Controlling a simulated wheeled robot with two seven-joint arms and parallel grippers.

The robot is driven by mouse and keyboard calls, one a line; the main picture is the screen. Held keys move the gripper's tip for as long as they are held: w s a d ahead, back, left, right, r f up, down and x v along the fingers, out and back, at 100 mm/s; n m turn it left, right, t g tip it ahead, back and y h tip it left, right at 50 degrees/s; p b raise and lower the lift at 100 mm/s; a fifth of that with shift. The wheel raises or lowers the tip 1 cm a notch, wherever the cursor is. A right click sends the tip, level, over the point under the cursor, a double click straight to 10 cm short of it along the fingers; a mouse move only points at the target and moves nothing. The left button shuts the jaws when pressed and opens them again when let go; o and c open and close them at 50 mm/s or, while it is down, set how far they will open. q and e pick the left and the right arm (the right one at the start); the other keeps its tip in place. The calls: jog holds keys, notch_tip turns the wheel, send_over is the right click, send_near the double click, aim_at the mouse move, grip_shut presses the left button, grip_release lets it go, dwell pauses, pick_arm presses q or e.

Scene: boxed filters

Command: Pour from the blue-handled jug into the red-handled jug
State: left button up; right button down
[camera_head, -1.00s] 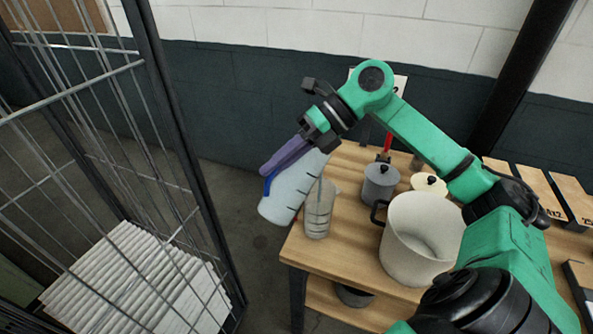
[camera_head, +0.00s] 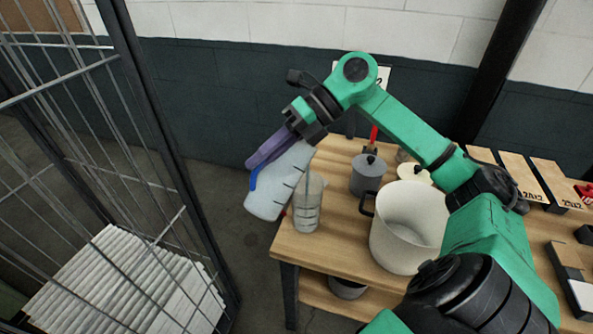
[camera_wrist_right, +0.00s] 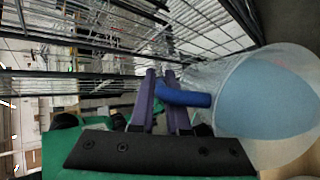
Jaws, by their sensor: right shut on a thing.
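The blue-handled jug (camera_head: 277,185) is translucent with dark marks and hangs tilted in the air off the left end of the wooden table. My right gripper (camera_head: 268,150), with purple fingers, is shut on its blue handle. The right wrist view shows the blue handle (camera_wrist_right: 185,95) between the fingers and a pale blue area inside the jug (camera_wrist_right: 265,100). A clear marked jug (camera_head: 308,208) stands upright on the table's left edge, just right of the held jug and partly overlapped by it. A small red spot shows at its left; I cannot tell whether this is its handle. No pouring stream is visible. My left gripper is out of view.
A large cream pot (camera_head: 405,235) and a grey lidded pot (camera_head: 368,173) stand right of the clear jug on the table (camera_head: 335,245). A wire cage (camera_head: 160,120) with white slabs (camera_head: 120,285) stands at left. Open floor lies between cage and table.

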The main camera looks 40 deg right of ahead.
jog(key=shift+w+d+f+m+y+b, duration=0.15)
jog(key=shift+d+y+b, duration=0.4)
jog(key=shift+b, duration=0.55)
jog(key=shift+w+d+f+m+y+b, duration=0.15)
jog(key=shift+d+y+b, duration=0.1)
jog(key=shift+y+b, duration=0.7)
dwell(6.0)
